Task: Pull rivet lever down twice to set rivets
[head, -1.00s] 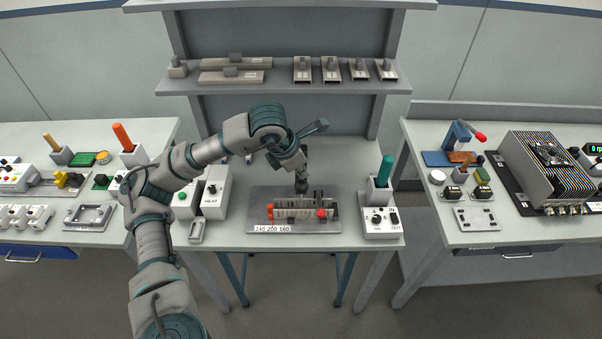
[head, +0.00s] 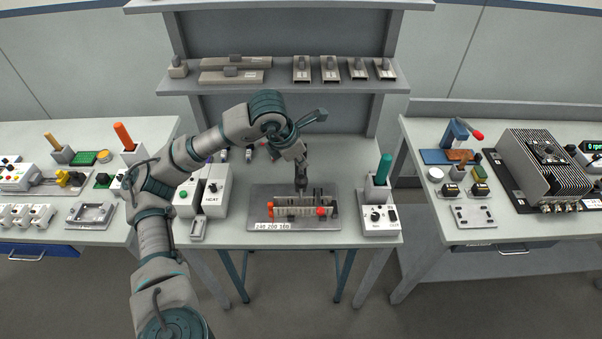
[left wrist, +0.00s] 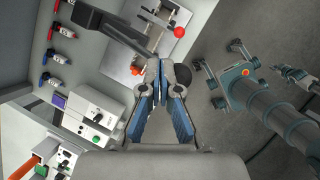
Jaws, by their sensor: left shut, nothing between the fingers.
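A fixture plate (head: 260,232) lies at the front of the middle bench and holds a pale slotted duct (head: 290,211) with orange-red parts at its left end. A red knob (head: 321,211) stands at the duct's right; a red ball (left wrist: 180,31) on a rod shows in the left wrist view. I cannot tell for certain which part is the rivet lever. My left gripper (head: 301,187) points down just above and behind the duct, shut and empty. Its fingers (left wrist: 163,72) meet in the left wrist view. Whether it touches the duct is unclear. My right gripper is not recognisable.
A HEAT box (head: 215,188) stands left of the plate. A box with a green handle (head: 384,168) stands to the right. A shelf (head: 285,87) with duct pieces is behind. Side benches with devices stand left and right.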

